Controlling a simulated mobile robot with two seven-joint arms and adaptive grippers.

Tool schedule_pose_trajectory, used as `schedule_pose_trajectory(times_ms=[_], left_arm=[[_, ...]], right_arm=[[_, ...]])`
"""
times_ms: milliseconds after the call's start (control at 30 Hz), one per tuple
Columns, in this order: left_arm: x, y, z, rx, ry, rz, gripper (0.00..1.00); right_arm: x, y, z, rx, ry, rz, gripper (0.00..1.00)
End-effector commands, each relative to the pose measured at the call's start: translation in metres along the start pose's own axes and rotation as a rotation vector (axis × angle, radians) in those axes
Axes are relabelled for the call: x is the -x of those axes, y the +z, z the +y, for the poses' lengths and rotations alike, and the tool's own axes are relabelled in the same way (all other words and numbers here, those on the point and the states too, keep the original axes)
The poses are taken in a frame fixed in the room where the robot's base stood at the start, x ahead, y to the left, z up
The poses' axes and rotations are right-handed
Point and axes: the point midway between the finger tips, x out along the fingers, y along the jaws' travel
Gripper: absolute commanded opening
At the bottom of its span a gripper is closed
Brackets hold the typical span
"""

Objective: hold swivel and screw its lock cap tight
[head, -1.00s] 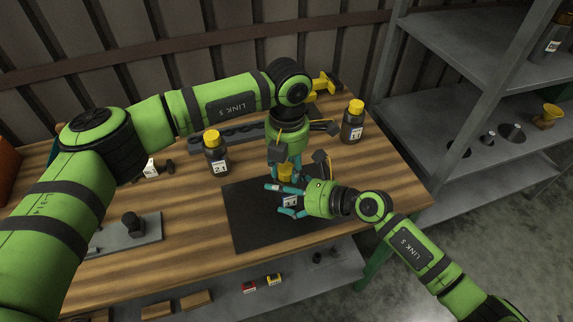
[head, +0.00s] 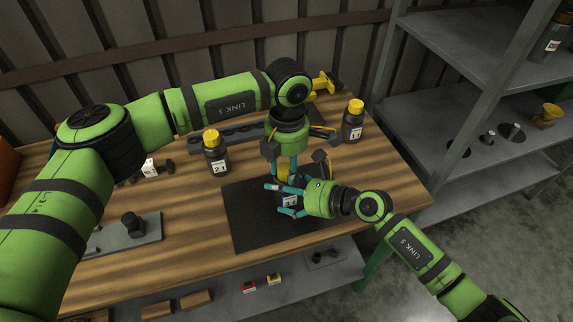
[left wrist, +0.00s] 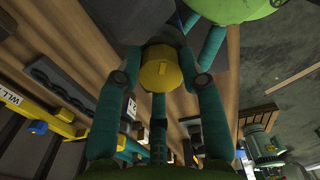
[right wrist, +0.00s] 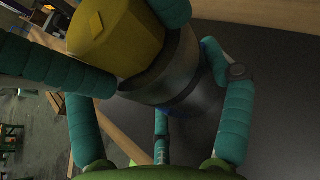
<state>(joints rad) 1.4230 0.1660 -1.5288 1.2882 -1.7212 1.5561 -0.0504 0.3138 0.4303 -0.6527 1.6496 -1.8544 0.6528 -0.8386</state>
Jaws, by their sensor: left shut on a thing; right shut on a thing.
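The swivel (right wrist: 165,75) is a dark grey cylinder with a pale label, seen in the head view (head: 289,200). My right gripper (head: 279,200) is shut around its body from the right, just above the black mat. The yellow faceted lock cap (right wrist: 115,35) sits on top of the swivel; it also shows in the left wrist view (left wrist: 160,75). My left gripper (head: 285,180) comes down from above with its teal fingers around the cap. Its fingers partly hide the cap in the head view. I cannot tell how far the cap is threaded on.
The black mat (head: 240,225) lies on the wooden table. Yellow-capped dark bottles stand behind it, one to the left (head: 216,157) and one to the right (head: 353,122). A grey plate with a black part (head: 133,225) lies at the left. Metal shelves (head: 470,130) stand to the right.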

Motion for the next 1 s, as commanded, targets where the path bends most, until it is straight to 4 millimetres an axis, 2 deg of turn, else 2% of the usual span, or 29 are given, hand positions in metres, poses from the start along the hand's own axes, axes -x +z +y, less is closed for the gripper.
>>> schedule_pose_trajectory(times_ms=[33,67,100,133,400,533,1000], left_arm=[[0.001,0.005,-0.002,-0.008,0.000,-0.017,0.07],[0.001,0.005,-0.002,-0.008,-0.001,-0.017,0.07],[0.001,0.006,-0.003,-0.008,-0.001,-0.017,0.55],[0.002,0.006,-0.003,-0.008,-0.001,-0.018,0.63],[0.001,0.004,-0.002,-0.004,-0.001,-0.012,0.63],[0.007,0.003,-0.001,-0.003,-0.001,-0.012,0.63],[0.071,0.003,-0.001,-0.005,0.000,-0.015,0.63]], right_arm=[[-0.004,0.002,0.009,0.006,0.021,-0.003,0.25],[-0.004,0.002,0.009,0.006,0.021,-0.003,0.25],[-0.004,0.002,0.009,0.006,0.021,-0.003,0.25],[-0.004,0.002,0.009,0.006,0.021,-0.003,0.25],[-0.002,0.001,0.005,0.003,0.010,-0.002,0.25],[-0.001,0.001,0.003,0.003,0.007,-0.001,0.25],[-0.001,0.000,0.001,0.003,0.003,0.001,0.25]])
